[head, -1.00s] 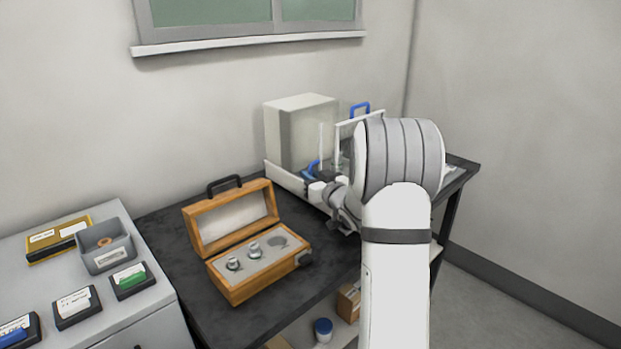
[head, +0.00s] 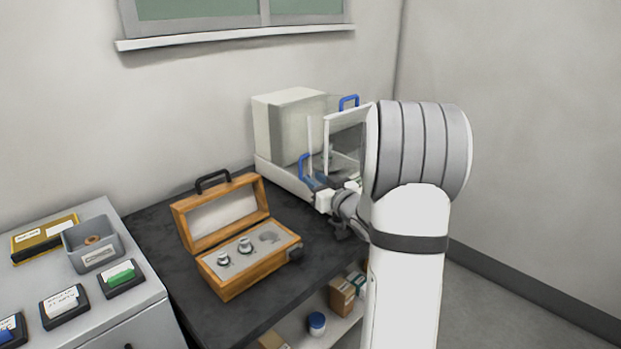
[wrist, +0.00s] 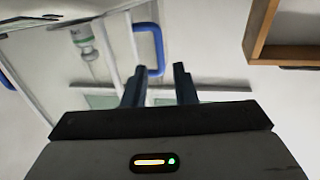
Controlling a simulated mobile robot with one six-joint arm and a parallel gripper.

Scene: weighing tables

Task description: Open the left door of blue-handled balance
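The balance (head: 289,130) stands at the back of the dark table, with a pale housing and a clear glass chamber. One blue handle (head: 304,167) is on its left side, and another blue handle (head: 348,101) is higher up at the right. I cannot tell whether the left door is ajar. My gripper (head: 323,196) is just right of and below the left handle, partly hidden by my arm.
An open wooden case (head: 232,285) with metal weights stands in front of the balance; its edge shows in the wrist view (wrist: 262,30). A grey cabinet (head: 140,300) with a bin and small boxes is at left. The dark table (head: 170,225) has bare room around the case.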

